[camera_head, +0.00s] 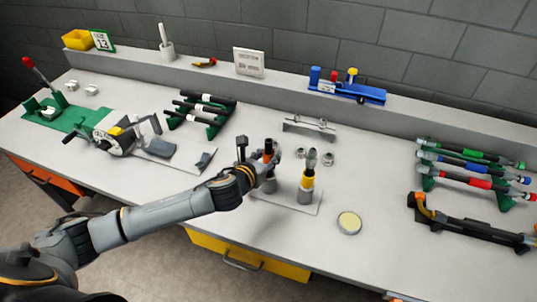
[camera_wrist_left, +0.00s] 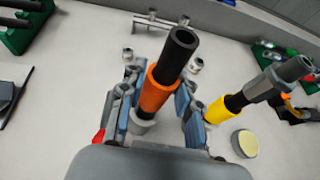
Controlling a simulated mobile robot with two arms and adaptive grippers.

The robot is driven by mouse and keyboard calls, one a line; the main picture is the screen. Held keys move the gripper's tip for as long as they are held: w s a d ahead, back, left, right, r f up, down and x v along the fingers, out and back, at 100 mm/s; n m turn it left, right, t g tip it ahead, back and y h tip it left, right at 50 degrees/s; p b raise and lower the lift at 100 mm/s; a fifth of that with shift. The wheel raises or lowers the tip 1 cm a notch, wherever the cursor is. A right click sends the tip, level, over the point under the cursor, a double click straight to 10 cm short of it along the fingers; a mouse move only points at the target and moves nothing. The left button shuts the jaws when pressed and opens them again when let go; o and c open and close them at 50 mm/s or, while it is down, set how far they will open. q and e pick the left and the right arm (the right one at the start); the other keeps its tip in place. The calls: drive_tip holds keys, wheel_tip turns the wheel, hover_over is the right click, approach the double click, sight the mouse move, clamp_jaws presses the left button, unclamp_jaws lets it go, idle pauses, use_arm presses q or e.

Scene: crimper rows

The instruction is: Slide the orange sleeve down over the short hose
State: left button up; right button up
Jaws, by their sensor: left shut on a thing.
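The orange sleeve (camera_wrist_left: 157,92) is around the short black hose (camera_wrist_left: 178,48), and the hose's open top end sticks out above it. A light grey collar (camera_wrist_left: 141,126) shows just below the sleeve. My left gripper (camera_head: 269,157) has a finger on each side of the sleeve and is shut on it; the sleeve also shows in the head view (camera_head: 267,156). The hose stands upright at the left of a light plate (camera_head: 288,199). My gripper partly hides its lower part. My right gripper is not in view.
A second hose with a yellow sleeve (camera_head: 306,183) and a grey top stands close on the right. A round tin (camera_head: 349,222) lies farther right. Metal fittings (camera_head: 328,159) and a bracket (camera_head: 309,128) are behind. Hose racks (camera_head: 203,112) stand to the left and right.

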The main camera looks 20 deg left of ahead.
use_arm(q)
drive_tip(key=shift+f+b, duration=1.15)
drive_tip(key=shift+f, duration=0.9)
drive_tip(key=o, duration=1)
drive_tip(key=shift+s+r, duration=0.1)
drive_tip(key=v, duration=1.2)
